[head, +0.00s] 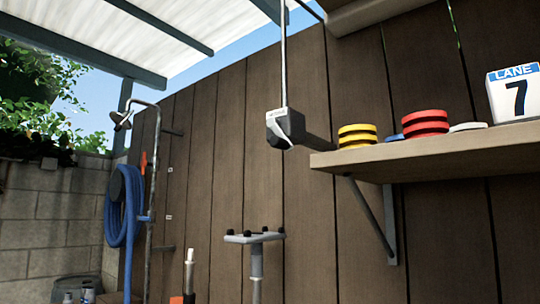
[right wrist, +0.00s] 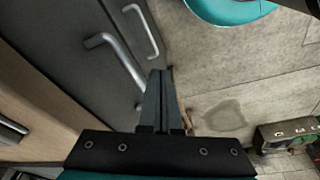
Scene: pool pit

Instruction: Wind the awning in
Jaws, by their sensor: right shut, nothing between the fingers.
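A thin grey rod (head: 284,60) hangs down in the head view and ends at a dark grey box (head: 285,128) with a pale lever-like piece on its face. A dark bar reaches from the box toward the wooden wall. A beige rolled or cased piece (head: 370,12), possibly the awning, runs along the top right; I cannot tell how far it is out. My right gripper (right wrist: 160,76) shows in the right wrist view, its fingers together and empty, apart from the crank parts. My left gripper is not in view.
A wooden shelf (head: 450,151) at the right holds yellow (head: 357,135) and red discs (head: 425,122) and a lane 7 sign (head: 515,93). A blue hose (head: 122,205) hangs at the left. A grey-topped post (head: 256,238) stands below the box. The right wrist view shows drawer handles (right wrist: 118,55).

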